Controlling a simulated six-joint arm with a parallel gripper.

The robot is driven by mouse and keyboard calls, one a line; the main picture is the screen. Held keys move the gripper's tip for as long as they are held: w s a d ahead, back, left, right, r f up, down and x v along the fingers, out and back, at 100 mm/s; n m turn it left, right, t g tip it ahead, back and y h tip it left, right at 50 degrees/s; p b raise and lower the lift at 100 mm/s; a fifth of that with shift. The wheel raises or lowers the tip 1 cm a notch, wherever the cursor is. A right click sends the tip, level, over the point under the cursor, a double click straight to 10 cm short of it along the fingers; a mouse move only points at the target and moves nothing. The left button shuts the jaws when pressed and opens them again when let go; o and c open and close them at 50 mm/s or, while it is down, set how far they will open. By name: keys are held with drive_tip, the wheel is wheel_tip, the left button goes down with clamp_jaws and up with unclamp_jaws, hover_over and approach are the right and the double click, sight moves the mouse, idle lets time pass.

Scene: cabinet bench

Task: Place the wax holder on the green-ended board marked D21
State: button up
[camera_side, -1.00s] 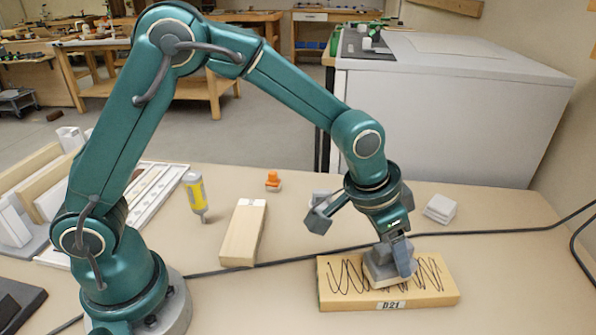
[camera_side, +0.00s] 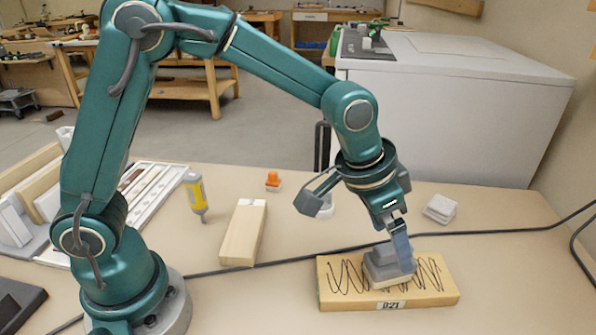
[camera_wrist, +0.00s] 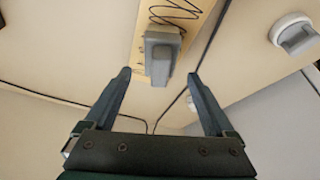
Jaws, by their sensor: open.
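The wax holder, a grey stepped block (camera_side: 378,268), sits on top of the wooden board (camera_side: 437,290) labelled D21 on its front edge. The board has black squiggles on top; I cannot make out green on its ends. In the wrist view the holder (camera_wrist: 162,50) lies on the board (camera_wrist: 195,20), between and ahead of my fingertips, with clear gaps at both sides. My gripper (camera_wrist: 160,78) is open and empty. In the side view my gripper (camera_side: 401,250) is above and in front of the holder, and a finger hides part of it.
A black cable (camera_side: 480,232) crosses behind the board. The bench right of the board is clear.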

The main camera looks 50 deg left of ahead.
drive_tip(key=v, duration=0.8)
drive_tip(key=s+a+f+n+t+y, duration=0.1)
drive_tip(key=s+a+n, duration=0.3)
drive_tip(key=s+a, duration=0.7)
drive_tip(key=s, duration=0.3)
drive_tip(key=shift+s+a+y, duration=0.25)
drive_tip(key=shift+a+y, duration=0.05)
drive_tip(key=shift+y, duration=0.1)
